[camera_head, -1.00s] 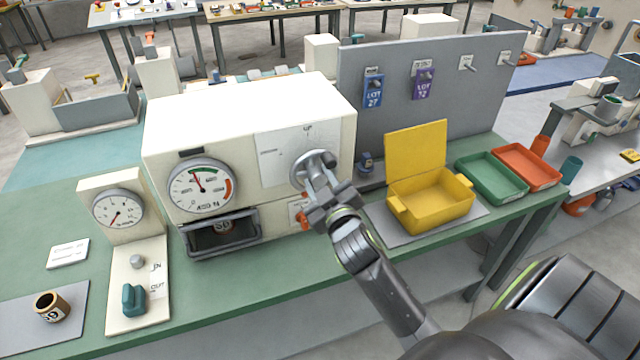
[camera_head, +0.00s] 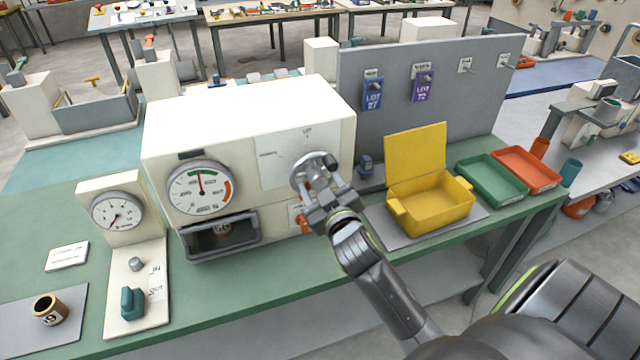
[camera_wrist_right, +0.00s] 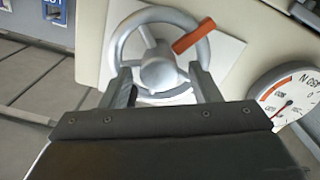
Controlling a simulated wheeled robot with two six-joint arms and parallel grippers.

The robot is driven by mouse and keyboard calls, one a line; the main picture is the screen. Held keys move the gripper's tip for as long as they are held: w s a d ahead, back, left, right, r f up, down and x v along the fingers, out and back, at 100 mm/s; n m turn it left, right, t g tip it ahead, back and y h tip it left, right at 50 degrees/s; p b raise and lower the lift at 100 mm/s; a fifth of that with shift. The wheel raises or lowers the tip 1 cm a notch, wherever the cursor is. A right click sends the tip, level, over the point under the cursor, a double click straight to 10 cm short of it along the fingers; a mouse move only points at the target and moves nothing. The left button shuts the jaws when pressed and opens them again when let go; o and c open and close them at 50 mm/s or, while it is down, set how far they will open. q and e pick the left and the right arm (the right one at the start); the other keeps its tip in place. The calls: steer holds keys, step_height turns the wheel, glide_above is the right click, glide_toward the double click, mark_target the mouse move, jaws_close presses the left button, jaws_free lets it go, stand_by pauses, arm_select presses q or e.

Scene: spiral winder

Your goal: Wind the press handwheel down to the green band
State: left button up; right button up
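The cream press (camera_head: 245,115) stands on the green bench with a dial (camera_head: 203,188) on its front. The dial's needle points almost straight up, at the green band along the top. The grey handwheel (camera_head: 308,172) is right of the dial; the right wrist view shows its rim, hub and orange marked part (camera_wrist_right: 194,36). My right gripper (camera_head: 331,186) is at the wheel. In the right wrist view its fingers (camera_wrist_right: 162,78) are spread either side of the hub, apart from it, overlapping the rim; contact with the rim is unclear. My left gripper is out of view.
A smaller gauge (camera_head: 118,212) and a switch panel (camera_head: 138,290) stand left of the press. A yellow open box (camera_head: 432,208), a green tray (camera_head: 492,178) and a red tray (camera_head: 527,168) are to the right. A grey board (camera_head: 440,95) rises behind them.

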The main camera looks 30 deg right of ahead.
steer(key=shift+s+a+f, duration=0.1)
steer(key=shift+s+a, duration=0.05)
steer(key=shift+s, duration=0.45)
steer(key=b+v, duration=0.2)
steer(key=v, duration=1.4)
steer(key=shift+s, duration=0.1)
stand_by(2.2)
